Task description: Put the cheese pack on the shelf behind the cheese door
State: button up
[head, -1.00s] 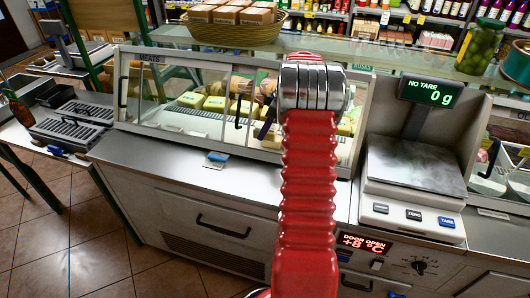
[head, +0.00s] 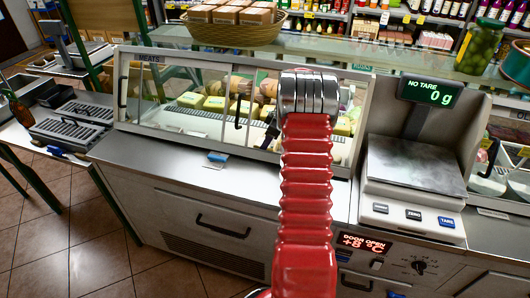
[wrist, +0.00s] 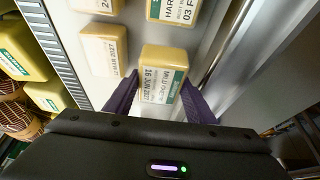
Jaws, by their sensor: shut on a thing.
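The cheese pack (wrist: 162,72) is a pale yellow block with a white and green date label, seen in the wrist view. My gripper (wrist: 160,88) has its two purple fingers on either side of this pack and is shut on it. Other similar packs lie just beyond it on the pale shelf (wrist: 137,62). I cannot tell whether the held pack touches the shelf. In the head view, my red arm reaches into the glass display case (head: 190,140), and its wrist hides most of the gripper and the held pack. The cheese door itself is hard to make out.
A metal rail (wrist: 225,45) runs along the right. A scale (head: 412,165) reading 0 g stands right of the case. A red display (head: 378,243) reads door open, +8 °C.

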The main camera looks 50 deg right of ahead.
jog(key=shift+f, duration=2.1)
jog(key=o, duration=1.1)
jog(key=shift+f, duration=0.1)
jog(key=v, duration=1.2)
